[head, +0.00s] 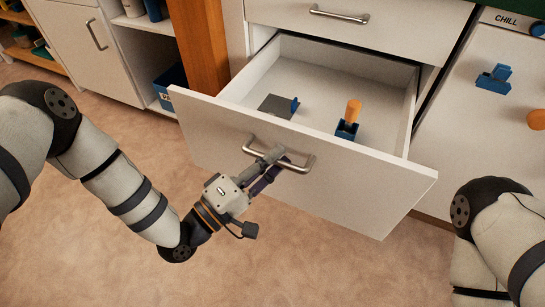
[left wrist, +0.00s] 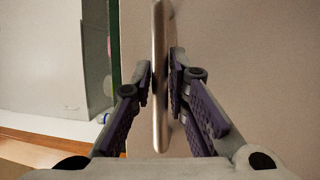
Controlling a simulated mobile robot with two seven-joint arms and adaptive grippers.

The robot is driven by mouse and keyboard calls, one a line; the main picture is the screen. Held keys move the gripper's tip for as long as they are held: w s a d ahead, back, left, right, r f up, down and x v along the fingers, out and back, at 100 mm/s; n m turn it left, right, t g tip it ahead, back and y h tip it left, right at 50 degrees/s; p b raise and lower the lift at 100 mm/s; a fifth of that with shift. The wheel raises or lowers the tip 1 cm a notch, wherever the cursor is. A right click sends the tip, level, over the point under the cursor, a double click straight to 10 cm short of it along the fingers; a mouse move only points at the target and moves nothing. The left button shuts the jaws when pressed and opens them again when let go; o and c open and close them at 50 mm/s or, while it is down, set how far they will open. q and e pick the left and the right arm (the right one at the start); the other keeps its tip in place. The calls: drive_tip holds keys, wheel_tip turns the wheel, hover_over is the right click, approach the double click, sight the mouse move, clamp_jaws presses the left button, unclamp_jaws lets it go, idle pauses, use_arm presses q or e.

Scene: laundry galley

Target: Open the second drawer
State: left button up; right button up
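The second drawer (head: 220,130) is white and stands pulled well out below a closed top drawer (head: 400,25). Its metal bar handle (head: 300,165) is on the front panel. My left gripper (head: 268,162) is at this handle. In the left wrist view the handle (left wrist: 161,90) runs upright between the two fingers, which are closed in on it from both sides. My right gripper is out of the head view; only part of my right arm shows at the lower right.
Inside the drawer are a dark flat piece with a blue tab (head: 279,106) and a blue block with an orange handle (head: 353,112). A wooden post (head: 203,45) and a blue bin (head: 170,83) are to the left. A "CHILL" appliance (head: 495,120) is to the right. The floor in front is clear.

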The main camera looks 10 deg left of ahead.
use_arm(q)
drive_tip(key=v, duration=1.2)
drive_tip(key=shift+f, duration=0.1)
